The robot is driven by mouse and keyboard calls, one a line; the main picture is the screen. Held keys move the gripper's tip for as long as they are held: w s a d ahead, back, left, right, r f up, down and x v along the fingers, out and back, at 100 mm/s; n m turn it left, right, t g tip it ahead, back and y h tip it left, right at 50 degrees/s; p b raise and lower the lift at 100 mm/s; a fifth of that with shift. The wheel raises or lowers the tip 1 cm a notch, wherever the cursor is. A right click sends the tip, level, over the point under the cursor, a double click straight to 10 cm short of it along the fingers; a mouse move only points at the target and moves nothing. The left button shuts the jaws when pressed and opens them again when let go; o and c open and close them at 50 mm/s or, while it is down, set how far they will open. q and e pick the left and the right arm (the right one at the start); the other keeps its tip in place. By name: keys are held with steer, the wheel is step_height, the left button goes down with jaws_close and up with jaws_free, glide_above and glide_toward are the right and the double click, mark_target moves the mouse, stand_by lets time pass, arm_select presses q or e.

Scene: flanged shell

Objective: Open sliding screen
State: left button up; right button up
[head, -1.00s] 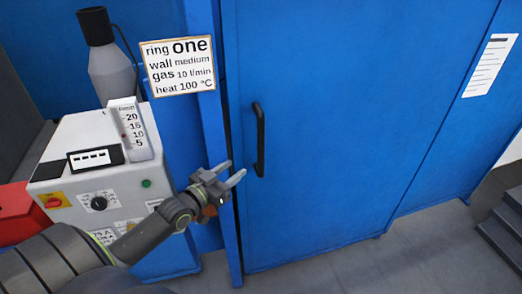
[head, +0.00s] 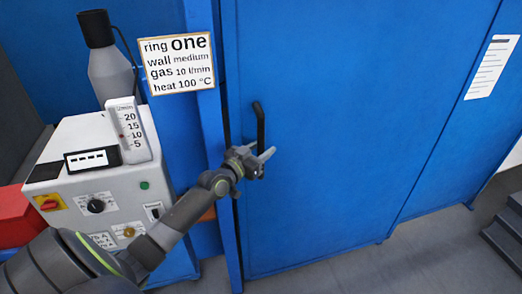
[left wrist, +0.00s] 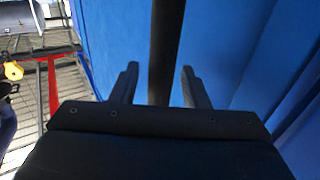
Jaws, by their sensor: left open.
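The blue sliding screen (head: 330,140) is a large flat panel with a black vertical bar handle (head: 260,122) near its left edge. My left gripper (head: 262,158) is open at the lower part of the handle and hides its bottom end. In the left wrist view the two fingers of the left gripper (left wrist: 159,80) stand apart, with the dark handle (left wrist: 166,40) running between them. I see a gap on either side of it. My right gripper is in neither view.
A grey bottle (head: 108,65) stands behind. Grey steps (head: 505,235) are at the right; the floor before the screen is clear.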

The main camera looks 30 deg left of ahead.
arm_select(q)
steer(key=shift+c, duration=0.2)
jaws_close()
